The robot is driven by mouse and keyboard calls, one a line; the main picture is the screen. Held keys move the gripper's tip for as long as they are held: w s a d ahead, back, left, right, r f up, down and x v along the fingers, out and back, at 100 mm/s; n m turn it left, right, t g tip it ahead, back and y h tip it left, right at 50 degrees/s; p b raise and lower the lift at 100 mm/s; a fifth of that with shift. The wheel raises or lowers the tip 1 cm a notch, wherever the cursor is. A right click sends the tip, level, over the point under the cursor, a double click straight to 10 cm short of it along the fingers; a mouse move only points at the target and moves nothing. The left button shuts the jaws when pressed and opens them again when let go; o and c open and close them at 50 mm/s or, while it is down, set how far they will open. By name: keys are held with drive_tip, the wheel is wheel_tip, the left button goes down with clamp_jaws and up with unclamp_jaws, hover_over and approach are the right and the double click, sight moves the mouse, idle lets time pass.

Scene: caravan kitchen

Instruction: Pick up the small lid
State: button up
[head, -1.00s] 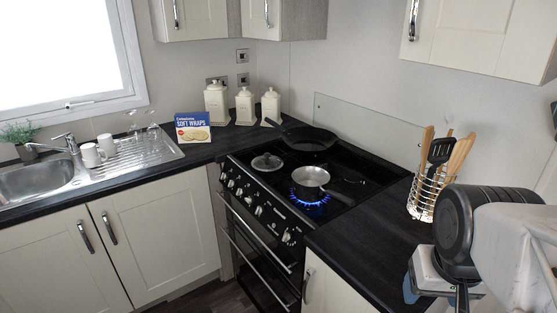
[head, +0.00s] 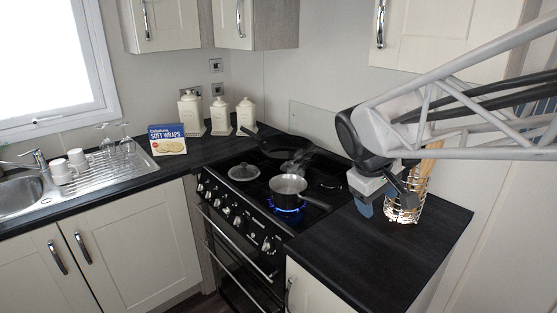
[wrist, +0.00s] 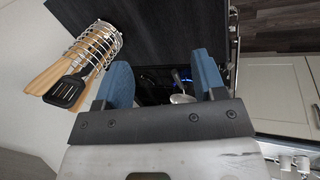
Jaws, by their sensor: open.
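The small lid (head: 244,172) is a round glass lid with a dark knob. It lies on the black stove top, left of a steel saucepan (head: 288,189), in the head view. I cannot make out the lid in the wrist view.
The saucepan sits over a lit blue flame (head: 286,210) with steam above it. A black frying pan (head: 275,146) is at the back of the stove. A wire utensil basket (head: 406,208) stands close to my gripper. The right counter (head: 370,255) is mostly clear.

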drive_tip(key=w+a+n+h, duration=0.1)
drive_tip(key=w+a+n, duration=0.2)
drive_tip(key=w, duration=0.5)
drive_tip(key=w+a+n+h, duration=0.1)
drive_tip(key=w+a+n, duration=0.2)
drive_tip(key=w, duration=0.6)
drive_tip(key=n+t+h, duration=0.3)
drive_tip(key=n+t, duration=0.5)
drive_tip(key=n, duration=0.8)
approach(244, 163)
drive_tip(key=w+d+f, duration=0.1)
drive_tip(key=f, duration=0.1)
drive_tip(key=shift+d+r, duration=0.15)
drive_tip(key=shift+x, duration=1.35)
drive_tip(key=shift+w, duration=0.1)
drive_tip(key=shift+x, duration=2.55)
